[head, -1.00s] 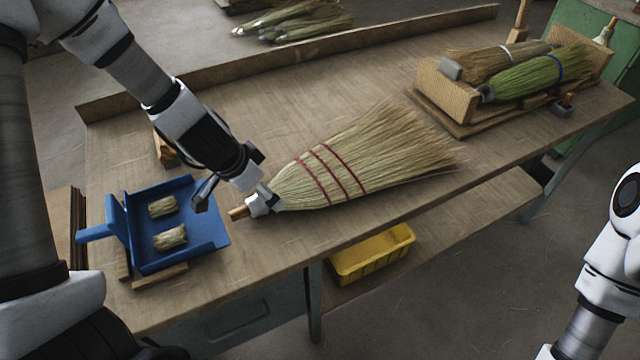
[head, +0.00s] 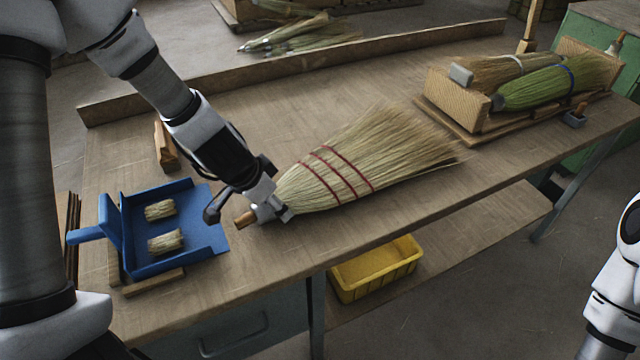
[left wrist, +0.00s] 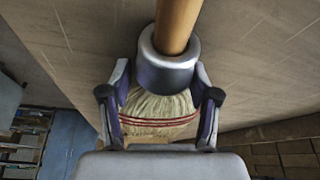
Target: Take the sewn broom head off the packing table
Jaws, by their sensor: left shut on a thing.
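The sewn broom head (head: 345,165) has pale straw with dark red stitching bands, a metal collar and a short wooden handle stub (head: 243,219). It lies over the packing table (head: 270,100), its bristles fanning to the upper right. My left gripper (head: 270,208) is shut on it at the collar end. I cannot tell if the broom head touches the table. My right gripper is out of view; only part of that arm shows.
A blue dustpan-like tray (head: 218,240) with two straw bundles is left of the broom. A wooden cradle (head: 452,100) holds two more broom heads, one green, at the right. A yellow bin (head: 375,268) is on the lower shelf. A wooden rail (head: 400,40) edges the table's far side.

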